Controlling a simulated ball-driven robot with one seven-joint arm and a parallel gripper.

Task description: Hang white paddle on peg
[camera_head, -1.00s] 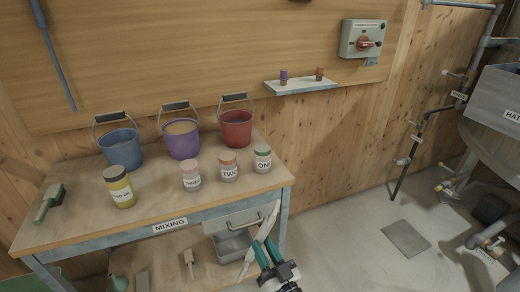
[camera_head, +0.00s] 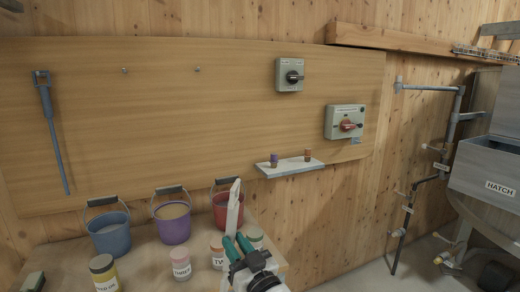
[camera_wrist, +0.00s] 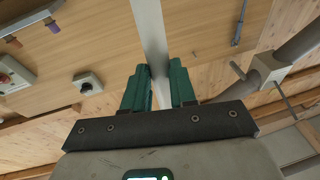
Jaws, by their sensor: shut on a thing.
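The white paddle (camera_head: 233,208) is held upright in my gripper (camera_head: 238,246), in front of the red bucket. My gripper is shut on its shaft; in the wrist view the pale shaft (camera_wrist: 150,30) runs between the green fingers (camera_wrist: 159,84). The paddle's lower end is hidden behind the gripper in the head view. Two small bare pegs show on the wooden board, a left peg (camera_head: 125,70) and a right peg (camera_head: 197,69). Both are above and left of the paddle, apart from it. A blue-grey paddle (camera_head: 55,135) hangs at the board's left.
Blue (camera_head: 109,234), purple (camera_head: 173,225) and red (camera_head: 222,205) buckets and several jars stand on the bench below the board. A small shelf (camera_head: 290,168) and two switch boxes (camera_head: 290,75) (camera_head: 345,122) are to the right. The board's middle is clear.

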